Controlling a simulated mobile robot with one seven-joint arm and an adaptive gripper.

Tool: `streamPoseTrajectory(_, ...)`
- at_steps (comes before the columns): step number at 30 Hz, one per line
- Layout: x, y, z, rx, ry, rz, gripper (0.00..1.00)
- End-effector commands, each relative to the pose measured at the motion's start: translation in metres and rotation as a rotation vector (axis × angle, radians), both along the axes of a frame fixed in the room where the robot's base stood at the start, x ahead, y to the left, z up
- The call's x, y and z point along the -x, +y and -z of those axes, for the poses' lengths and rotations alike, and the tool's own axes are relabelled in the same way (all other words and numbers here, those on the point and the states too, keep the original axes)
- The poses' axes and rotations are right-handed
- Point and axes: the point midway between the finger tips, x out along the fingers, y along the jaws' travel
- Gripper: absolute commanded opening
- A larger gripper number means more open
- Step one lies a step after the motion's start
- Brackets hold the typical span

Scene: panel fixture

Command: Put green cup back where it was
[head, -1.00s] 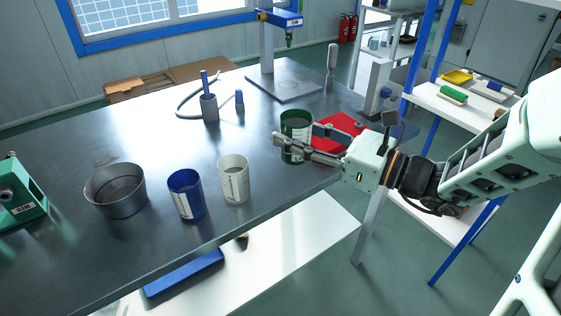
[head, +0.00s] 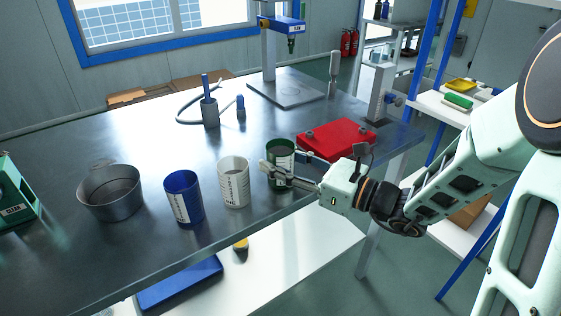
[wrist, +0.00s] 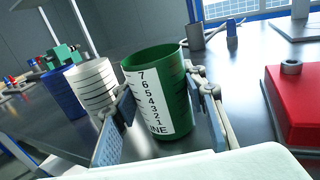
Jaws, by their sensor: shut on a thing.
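The green cup (head: 281,152) is near the front right part of the grey table, just right of the white cup (head: 233,182). My gripper (head: 277,174) is shut around it from the front right. In the wrist view the green cup (wrist: 160,95) stands between the two fingers, nearly upright, with a white number scale facing the camera. I cannot tell whether its base touches the table. The blue cup (head: 184,196) stands left of the white cup. All three form a rough row.
A red block (head: 337,139) lies right of the green cup. A metal pot (head: 110,192) stands at the left of the table (head: 150,245). A grey holder (head: 210,112) and a small blue item (head: 240,106) stand farther back. Bare table lies behind the cups.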

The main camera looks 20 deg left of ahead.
Motion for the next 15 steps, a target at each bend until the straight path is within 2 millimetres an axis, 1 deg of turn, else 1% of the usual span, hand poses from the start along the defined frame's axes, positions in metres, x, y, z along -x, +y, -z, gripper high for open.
streamPoseTrajectory(5,-0.0001,-0.0002,0.0045,0.000,0.000,0.000,0.11)
streamPoseTrajectory(6,-0.0001,-0.0002,0.0031,0.000,0.000,0.000,0.43)
streamPoseTrajectory(9,0.0000,-0.0002,0.0030,0.000,0.000,0.000,0.54)
streamPoseTrajectory(10,0.0000,-0.0002,0.0030,0.000,0.000,0.000,0.56)
streamPoseTrajectory(15,-0.0001,-0.0003,0.0029,0.000,0.000,0.000,0.56)
